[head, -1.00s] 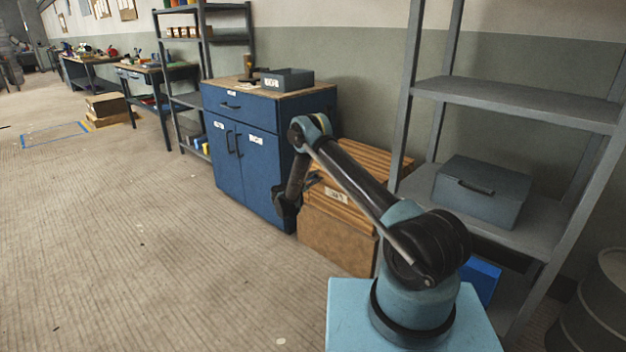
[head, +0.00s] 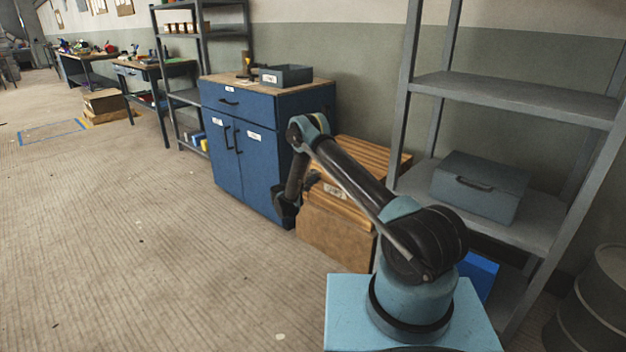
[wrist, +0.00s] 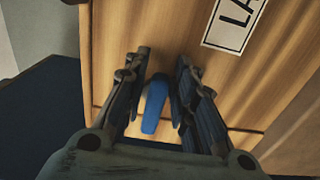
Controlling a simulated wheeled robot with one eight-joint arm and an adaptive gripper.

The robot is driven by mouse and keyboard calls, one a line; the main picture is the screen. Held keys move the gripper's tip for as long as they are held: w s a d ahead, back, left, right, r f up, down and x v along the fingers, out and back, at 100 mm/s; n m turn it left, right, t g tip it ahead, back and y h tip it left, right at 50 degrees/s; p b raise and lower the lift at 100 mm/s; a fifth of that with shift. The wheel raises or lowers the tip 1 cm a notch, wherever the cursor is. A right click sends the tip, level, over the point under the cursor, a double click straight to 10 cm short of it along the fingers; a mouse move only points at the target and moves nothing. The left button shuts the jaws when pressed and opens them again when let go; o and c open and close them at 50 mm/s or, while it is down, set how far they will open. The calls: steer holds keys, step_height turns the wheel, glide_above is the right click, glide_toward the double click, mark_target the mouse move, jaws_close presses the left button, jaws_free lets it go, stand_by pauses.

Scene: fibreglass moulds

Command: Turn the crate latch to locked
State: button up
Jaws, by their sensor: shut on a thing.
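The blue latch handle (wrist: 154,106) lies on the crate's wooden face. My gripper (wrist: 158,92) is shut on the latch, with a dark finger on each side of it. In the head view my gripper (head: 287,205) is at the crate's left side, and the latch is hidden there.
A blue cabinet (head: 240,165) stands close left of the crate, with a grey tray (head: 286,76) on top. A grey shelf (head: 515,100) with a grey box (head: 480,187) stands right. A barrel (head: 590,300) is at the right edge. The floor at left is open.

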steer(key=shift+f, duration=0.15)
steer(key=o, duration=0.8)
steer(key=v, duration=1.2)
steer(key=shift+s+a, duration=0.1)
